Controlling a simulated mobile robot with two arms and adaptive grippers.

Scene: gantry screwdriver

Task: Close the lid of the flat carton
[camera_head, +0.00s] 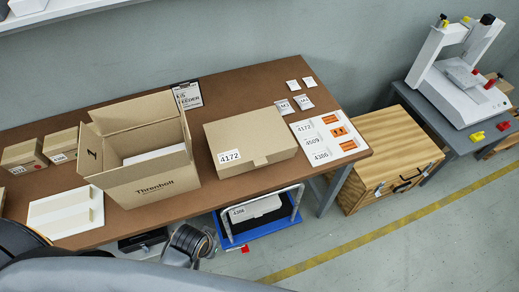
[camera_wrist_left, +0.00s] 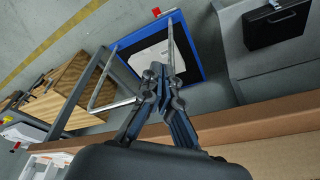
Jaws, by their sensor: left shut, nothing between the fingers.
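The flat carton (camera_head: 250,140) is a brown cardboard box labelled 4172 on the brown table. Its top is covered by the lid, which looks flat and down; a small tab shows at its front edge. My left gripper (camera_wrist_left: 158,72) is shut and empty in the left wrist view. It hangs off the table's front side, above the floor and the blue trolley, apart from the carton. In the head view, part of my left arm shows below the table's front edge. My right gripper is not in view.
An open box marked Threnbolt (camera_head: 150,185) stands left of the carton, its flaps up. A white label board (camera_head: 345,148) lies to the right. The blue trolley (camera_head: 228,236) stands under the front edge. A wooden chest (camera_head: 395,145) sits beyond the table's right end.

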